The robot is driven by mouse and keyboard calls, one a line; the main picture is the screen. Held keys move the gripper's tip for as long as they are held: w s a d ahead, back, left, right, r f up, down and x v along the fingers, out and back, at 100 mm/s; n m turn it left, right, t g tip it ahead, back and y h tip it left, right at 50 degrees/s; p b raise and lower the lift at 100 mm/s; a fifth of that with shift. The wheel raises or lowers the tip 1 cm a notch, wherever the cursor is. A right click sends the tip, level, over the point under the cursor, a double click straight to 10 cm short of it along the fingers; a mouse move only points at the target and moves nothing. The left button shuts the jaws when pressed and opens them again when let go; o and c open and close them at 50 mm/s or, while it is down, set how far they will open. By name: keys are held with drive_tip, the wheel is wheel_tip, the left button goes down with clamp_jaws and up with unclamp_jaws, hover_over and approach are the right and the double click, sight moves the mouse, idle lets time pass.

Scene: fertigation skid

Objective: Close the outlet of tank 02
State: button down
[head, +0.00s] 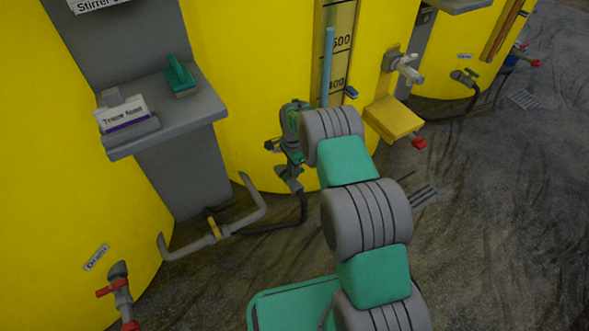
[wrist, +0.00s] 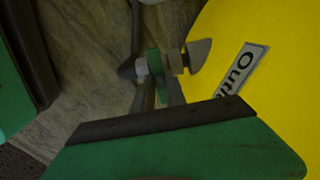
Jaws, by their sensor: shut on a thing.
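The outlet valve shows in the wrist view as a grey pipe fitting (wrist: 192,55) on a yellow tank wall (wrist: 285,85), beside a partly cut-off label (wrist: 241,68) reading "Outl". Its green handle (wrist: 153,62) is between the tips of my gripper (wrist: 156,82). My gripper is shut on this handle. In the head view my gripper (head: 286,152) is low at the front of the middle yellow tank (head: 240,100), and the arm hides part of that tank. A dark hose (head: 303,208) runs down from the valve. No tank number is readable.
A grey shelf (head: 170,132) at left holds a card (head: 124,115) and a green object (head: 180,77). A bent grey pipe (head: 190,247) and a red-handled drain valve (head: 118,290) are low at left. A yellow ledge (head: 393,119) is right of the arm. The floor at right is open.

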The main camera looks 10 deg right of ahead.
drive_tip(key=shift+w+a+r, duration=0.1)
drive_tip(key=shift+w+a, duration=0.05)
drive_tip(key=shift+a, duration=0.05)
drive_tip(key=c, duration=1.6)
unclamp_jaws()
drive_tip(key=shift+o, duration=1.2)
drive_tip(key=shift+d, duration=0.15)
wheel_tip(320, 180, up, 8)
drive_tip(key=p, duration=0.3)
